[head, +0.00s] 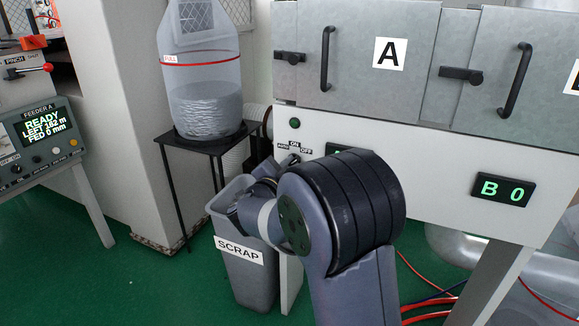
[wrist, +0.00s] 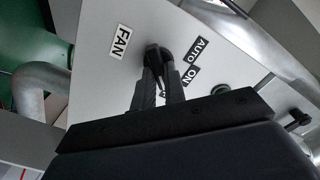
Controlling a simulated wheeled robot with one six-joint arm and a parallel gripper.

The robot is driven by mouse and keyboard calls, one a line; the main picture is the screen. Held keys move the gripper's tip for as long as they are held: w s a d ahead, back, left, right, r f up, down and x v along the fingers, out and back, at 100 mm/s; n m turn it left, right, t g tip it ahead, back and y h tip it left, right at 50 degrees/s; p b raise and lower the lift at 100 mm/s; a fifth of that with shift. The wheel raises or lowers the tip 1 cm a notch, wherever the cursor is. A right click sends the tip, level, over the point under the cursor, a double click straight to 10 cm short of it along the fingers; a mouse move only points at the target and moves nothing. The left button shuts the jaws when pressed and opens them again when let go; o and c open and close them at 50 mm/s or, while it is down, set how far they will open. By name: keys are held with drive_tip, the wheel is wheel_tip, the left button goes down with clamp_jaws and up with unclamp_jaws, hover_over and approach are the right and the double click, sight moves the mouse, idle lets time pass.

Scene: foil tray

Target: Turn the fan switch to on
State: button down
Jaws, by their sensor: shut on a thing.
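The fan switch (wrist: 157,53) is a small dark knob on the pale panel (wrist: 105,75). My gripper (wrist: 158,72) is shut on it, one finger on each side, in the wrist view. The FAN label (wrist: 119,42), AUTO label (wrist: 196,49) and ON label (wrist: 190,76) show around it. Another label is mostly hidden behind a finger. In the head view the AUTO, ON and OFF labels sit above the switch, near the panel's left end. My arm hides most of the switch and my fingers there. I cannot tell which label the knob points to.
A green lamp (head: 294,123) sits above the switch labels. A grey SCRAP bin (head: 240,257) stands under the panel's left end, close beside my arm. A clear bottle (head: 202,65) on a black stand (head: 205,143) is further left. Latched doors (head: 355,55) are above.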

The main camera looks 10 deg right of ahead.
drive_tip(key=shift+f, duration=0.1)
drive_tip(key=m+b, duration=0.3)
drive_tip(key=m, duration=0.1)
drive_tip(key=m+b, duration=0.3)
drive_tip(key=m, duration=0.1)
drive_tip(key=shift+f+m+b, duration=0.2)
drive_tip(key=shift+m+b, duration=0.1)
drive_tip(key=shift+b, duration=0.1)
idle(0.5)
drive_tip(key=c, duration=1.5)
unclamp_jaws()
drive_tip(key=shift+o, duration=0.2)
drive_tip(key=shift+r, duration=0.1)
drive_tip(key=p+v, duration=0.2)
drive_tip(key=v, duration=0.9)
